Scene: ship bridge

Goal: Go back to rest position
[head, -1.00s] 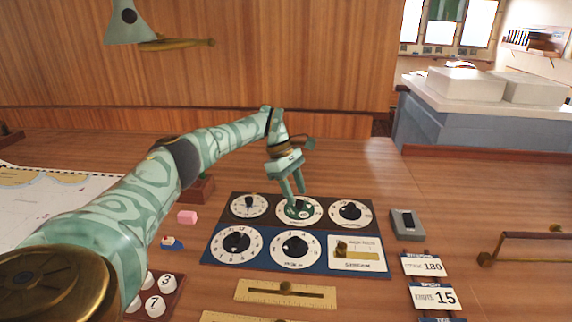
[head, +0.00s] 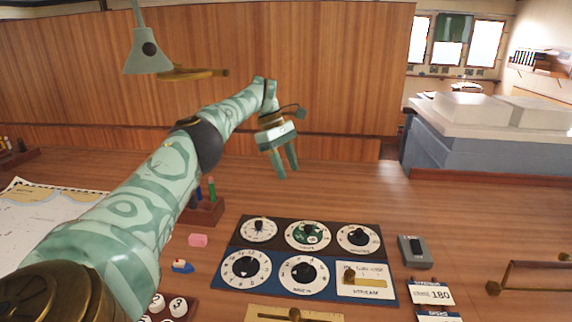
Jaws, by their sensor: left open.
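My left gripper (head: 285,173) is open and empty, its two fingers pointing down, raised above the desk behind the dial panel. The dial panel (head: 322,273) lies below it with two rows of round white dials with black knobs. The top middle dial (head: 308,235) has a green patch on its face. The gripper is apart from all the dials. My right gripper is not in the head view.
A pink block (head: 198,240), a small blue boat-like piece (head: 182,266) and a pen holder (head: 205,211) stand left of the panel. A grey switch box (head: 415,252) and a number card (head: 430,292) lie right. A lamp (head: 148,52) hangs above. The desk behind the panel is clear.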

